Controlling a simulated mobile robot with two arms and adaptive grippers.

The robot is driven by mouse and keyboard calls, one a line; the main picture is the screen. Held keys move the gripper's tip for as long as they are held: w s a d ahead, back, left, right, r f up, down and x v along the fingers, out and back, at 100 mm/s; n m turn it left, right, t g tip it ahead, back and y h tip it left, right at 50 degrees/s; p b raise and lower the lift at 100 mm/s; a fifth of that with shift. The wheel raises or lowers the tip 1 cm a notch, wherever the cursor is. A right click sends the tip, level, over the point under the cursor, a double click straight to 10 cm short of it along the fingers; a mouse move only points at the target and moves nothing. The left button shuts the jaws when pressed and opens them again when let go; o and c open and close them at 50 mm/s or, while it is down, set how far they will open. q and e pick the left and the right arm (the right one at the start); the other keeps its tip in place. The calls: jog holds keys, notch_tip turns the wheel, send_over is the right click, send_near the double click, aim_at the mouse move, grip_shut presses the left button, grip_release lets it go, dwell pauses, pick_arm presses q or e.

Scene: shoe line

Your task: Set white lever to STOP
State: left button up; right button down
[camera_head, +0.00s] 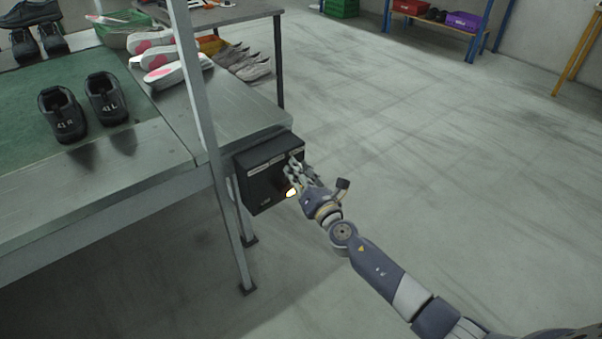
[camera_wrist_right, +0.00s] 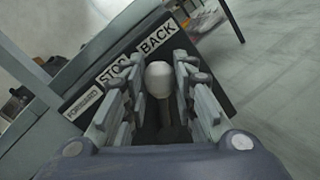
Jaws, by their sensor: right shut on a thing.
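In the right wrist view the white lever (camera_wrist_right: 160,79) has a round knob and stands between my right gripper's fingers (camera_wrist_right: 165,95). Labels FORWARD, STOP (camera_wrist_right: 114,70) and BACK (camera_wrist_right: 158,38) run along the box. The knob appears below the gap between STOP and BACK; its exact setting I cannot tell. In the head view my right gripper (camera_head: 298,174) is at the box face, shut on the lever. My left gripper is not in view.
A metal post (camera_head: 208,130) stands just left of the box. The green belt (camera_head: 25,110) carries black shoes (camera_head: 64,114). White-pink shoes (camera_head: 172,72) and grey shoes (camera_head: 240,63) lie behind. The floor to the right is open.

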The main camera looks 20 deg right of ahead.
jog(key=a+n, duration=0.1)
jog(key=a+n+b, duration=0.1)
jog(key=n, duration=0.1)
jog(key=s+a+n+t+b, duration=0.1)
jog(key=n, duration=0.1)
jog(key=shift+r+y, duration=0.4)
jog(key=shift+s+a+n, duration=0.1)
jog(key=shift+n, duration=0.2)
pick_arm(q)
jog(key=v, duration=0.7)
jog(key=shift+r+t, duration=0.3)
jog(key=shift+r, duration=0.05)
pick_arm(e)
jog(key=shift+s+a+n, duration=0.1)
jog(key=shift+a+n, duration=0.1)
jog(key=shift+n, duration=0.2)
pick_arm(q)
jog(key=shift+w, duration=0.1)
pick_arm(e)
jog(key=c, duration=1.3)
grip_release()
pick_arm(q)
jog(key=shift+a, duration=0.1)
